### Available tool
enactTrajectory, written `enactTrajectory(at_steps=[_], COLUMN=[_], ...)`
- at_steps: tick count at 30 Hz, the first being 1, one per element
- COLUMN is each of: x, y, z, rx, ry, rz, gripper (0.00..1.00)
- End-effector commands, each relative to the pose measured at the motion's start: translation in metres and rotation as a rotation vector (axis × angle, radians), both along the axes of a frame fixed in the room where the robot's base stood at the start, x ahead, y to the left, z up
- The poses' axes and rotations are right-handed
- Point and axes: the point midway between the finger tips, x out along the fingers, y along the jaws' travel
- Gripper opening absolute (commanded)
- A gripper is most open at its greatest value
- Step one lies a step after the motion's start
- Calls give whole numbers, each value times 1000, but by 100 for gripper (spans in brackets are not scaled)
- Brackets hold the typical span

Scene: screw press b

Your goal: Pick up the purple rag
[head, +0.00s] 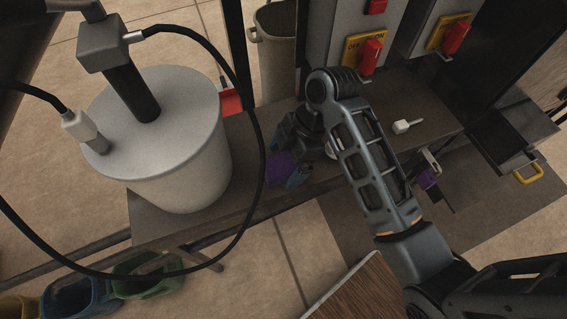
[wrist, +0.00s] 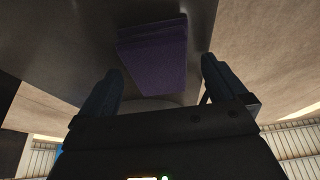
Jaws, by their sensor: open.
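The purple rag (head: 280,167) lies on the dark bench top near its front edge, partly hidden by my gripper in the head view. In the wrist view the rag (wrist: 155,58) is a flat, dark purple rectangle ahead of the fingers. My gripper (head: 291,172) points down at the rag, right beside it. In the wrist view my gripper (wrist: 161,69) is open, with one finger to each side of the rag's near part. I cannot tell whether the fingers touch it.
A large white cylinder (head: 175,160) with cables stands left on the bench. Grey boxes with red switches (head: 369,55) stand behind. A small white item (head: 405,126) lies to the right. Coloured bins (head: 150,278) sit below left.

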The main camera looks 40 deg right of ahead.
Motion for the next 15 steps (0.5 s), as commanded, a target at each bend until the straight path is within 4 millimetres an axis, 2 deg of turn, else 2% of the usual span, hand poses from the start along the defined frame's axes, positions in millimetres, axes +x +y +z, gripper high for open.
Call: enactTrajectory(at_steps=[15], x=[0], y=[0], z=[-5], rx=[1], ry=[2], rz=[1], gripper=[99])
